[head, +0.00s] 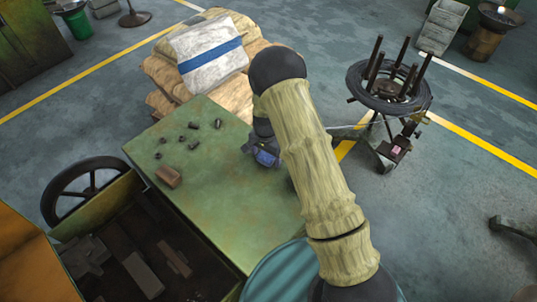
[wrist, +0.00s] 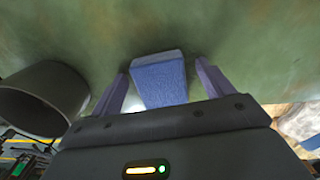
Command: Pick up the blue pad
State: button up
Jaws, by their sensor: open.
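The blue pad (wrist: 160,82) shows in the wrist view as a small block with a rough blue face, against the green tabletop (wrist: 230,35). My gripper (wrist: 162,68) is open, with one purple-grey finger on each side of the pad and a visible gap at both sides. The pad's near end is hidden by the gripper body. In the head view my gripper (head: 265,156) is over the right side of the green table (head: 215,205), partly hidden by my arm. I cannot clearly tell the pad from the gripper there.
A dark grey hollow cylinder (wrist: 42,98) stands close left of my gripper in the wrist view. Several small dark parts (head: 192,138) and a brown block (head: 168,176) lie on the table's left. Stacked sacks (head: 205,55) are behind it; a wire reel (head: 388,88) stands right.

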aim_at(266, 156)
dwell(0.3)
jog(key=c, duration=1.1)
notch_tip(266, 156, up, 10)
jog(key=b, duration=0.4)
jog(key=o, duration=0.4)
jog(key=shift+c, duration=1.3)
